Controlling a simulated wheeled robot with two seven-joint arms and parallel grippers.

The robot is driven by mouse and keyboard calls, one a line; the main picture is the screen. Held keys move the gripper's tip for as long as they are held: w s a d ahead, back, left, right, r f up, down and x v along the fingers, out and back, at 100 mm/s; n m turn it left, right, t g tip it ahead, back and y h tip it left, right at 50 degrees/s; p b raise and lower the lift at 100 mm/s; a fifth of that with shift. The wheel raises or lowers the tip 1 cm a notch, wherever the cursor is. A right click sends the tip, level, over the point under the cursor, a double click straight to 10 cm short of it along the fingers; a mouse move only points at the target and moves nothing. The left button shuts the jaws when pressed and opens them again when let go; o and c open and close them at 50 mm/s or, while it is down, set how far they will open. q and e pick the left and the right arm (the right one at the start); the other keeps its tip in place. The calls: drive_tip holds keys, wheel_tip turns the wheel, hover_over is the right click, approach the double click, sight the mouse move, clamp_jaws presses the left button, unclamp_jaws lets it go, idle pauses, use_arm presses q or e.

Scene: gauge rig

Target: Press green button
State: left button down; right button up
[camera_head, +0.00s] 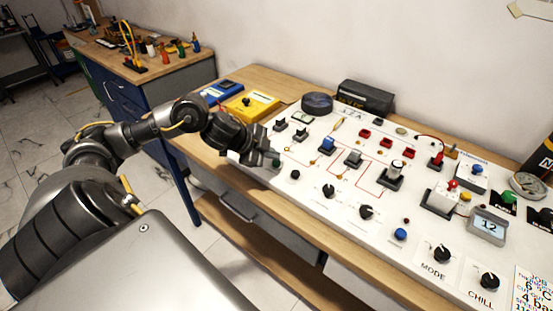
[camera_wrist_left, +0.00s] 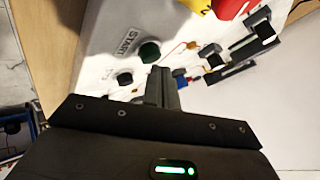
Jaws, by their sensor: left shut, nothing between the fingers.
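A dark green round button (camera_wrist_left: 149,52) sits beside a START label on the white panel (camera_wrist_left: 100,62) in the wrist view. In the head view the green button (camera_head: 276,163) shows at the panel's left end, right at my left gripper's tips. My left gripper (camera_head: 266,158) is shut and empty. In the wrist view its closed fingertips (camera_wrist_left: 160,72) are just below the button in the picture. I cannot tell whether they touch it. Another green button (camera_head: 508,196) is at the panel's far right. My right gripper is not in view.
The panel carries several knobs, switches and a blue button (camera_head: 400,234). A yellow meter (camera_head: 252,105) and a blue box (camera_head: 221,92) stand behind my left gripper. A black round knob (camera_head: 295,174) is close to its right. A dark box (camera_head: 365,97) stands at the back.

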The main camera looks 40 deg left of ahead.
sight(273, 163)
use_arm(q)
drive_tip(key=shift+f+b, duration=0.3)
drive_tip(key=shift+f, duration=0.25)
idle(0.4)
drive_tip(key=shift+r, duration=0.15)
drive_tip(key=shift+r+p, duration=0.8)
drive_tip(key=shift+p, duration=0.3)
wheel_tip(273, 163, up, 5)
drive_tip(key=p, duration=0.5)
drive_tip(key=shift+r, duration=0.1)
idle(0.6)
